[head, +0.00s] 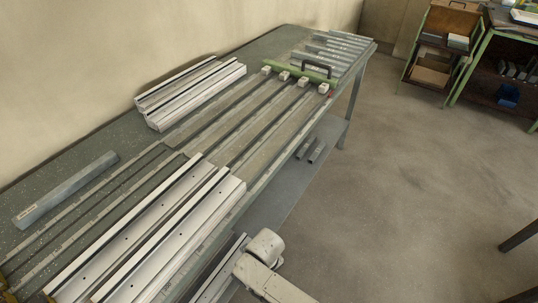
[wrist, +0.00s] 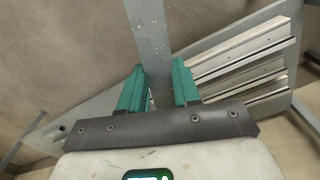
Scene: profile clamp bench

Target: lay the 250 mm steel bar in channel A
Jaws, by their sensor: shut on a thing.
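In the wrist view, my gripper (wrist: 159,84) has its teal fingers closed on a plain grey bar (wrist: 151,38), which runs up out of the top of the picture. Its far end is cut off, so I cannot tell its length. The gripper is not visible in the head view. There, a grey bar (head: 66,190) with a small label lies at the left of the bench. Long narrow dark channels (head: 225,113) run along the bench top; I cannot read which is A. Several shorter grey bars (head: 333,50) lie side by side at the far end.
Pale aluminium profiles lie on the bench (head: 62,147), one group at the front (head: 165,228), another by the wall (head: 190,92); profiles also show in the wrist view (wrist: 240,65). A green bar with a black handle (head: 317,72) crosses the channels.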

